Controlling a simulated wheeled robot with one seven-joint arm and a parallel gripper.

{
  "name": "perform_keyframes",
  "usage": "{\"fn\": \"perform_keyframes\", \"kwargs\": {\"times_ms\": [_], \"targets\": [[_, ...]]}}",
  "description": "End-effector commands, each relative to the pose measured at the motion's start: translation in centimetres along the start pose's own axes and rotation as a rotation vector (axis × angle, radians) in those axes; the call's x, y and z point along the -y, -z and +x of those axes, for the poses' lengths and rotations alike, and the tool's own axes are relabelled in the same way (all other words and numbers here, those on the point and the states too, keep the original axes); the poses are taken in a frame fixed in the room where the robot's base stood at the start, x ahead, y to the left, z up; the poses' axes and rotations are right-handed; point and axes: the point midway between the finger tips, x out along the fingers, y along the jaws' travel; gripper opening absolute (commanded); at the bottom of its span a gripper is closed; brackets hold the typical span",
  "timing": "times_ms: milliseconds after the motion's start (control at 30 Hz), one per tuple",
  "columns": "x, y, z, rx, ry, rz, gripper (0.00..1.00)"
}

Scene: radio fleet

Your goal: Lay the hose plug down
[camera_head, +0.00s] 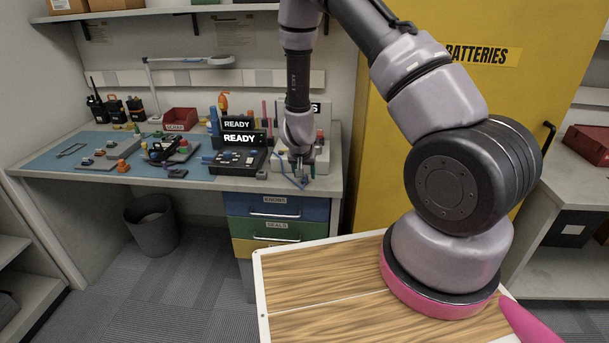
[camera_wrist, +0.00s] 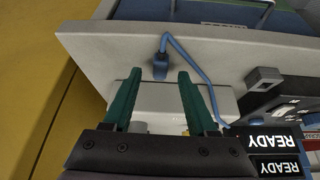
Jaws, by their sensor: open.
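The hose plug (camera_wrist: 160,69) is a small dark blue piece at the end of a thin blue hose (camera_wrist: 196,68). In the wrist view it is on the pale bench top, near the bench edge. My gripper (camera_wrist: 159,73) has its two green fingers spread, with the plug showing in the gap near their tips and no finger seen touching it. In the head view my gripper (camera_head: 301,172) is low over the right end of the bench, and the blue hose (camera_head: 284,177) loops beside it. The plug is too small to make out there.
A black device with READY screens (camera_head: 240,138) stands left of my gripper; a small grey square block (camera_wrist: 263,78) sits near it. The bench (camera_head: 190,188) carries a blue mat with several parts. Drawers (camera_head: 277,208) are below; a yellow cabinet (camera_head: 385,130) stands right.

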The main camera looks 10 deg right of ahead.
Motion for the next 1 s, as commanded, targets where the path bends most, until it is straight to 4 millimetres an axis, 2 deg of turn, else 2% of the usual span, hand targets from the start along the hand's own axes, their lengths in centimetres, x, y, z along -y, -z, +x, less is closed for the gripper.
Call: {"fn": "perform_keyframes", "kwargs": {"times_ms": [300,400,633,1000], "targets": [[0.2,0.0,-6.5,-0.003,0.003,-0.002,0.58],[0.2,0.0,-8.0,-0.002,0.003,-0.002,0.58],[0.1,0.0,-9.7,-0.001,0.001,-0.001,0.58],[0.0,0.0,-10.0,0.000,0.001,0.001,0.58]]}}
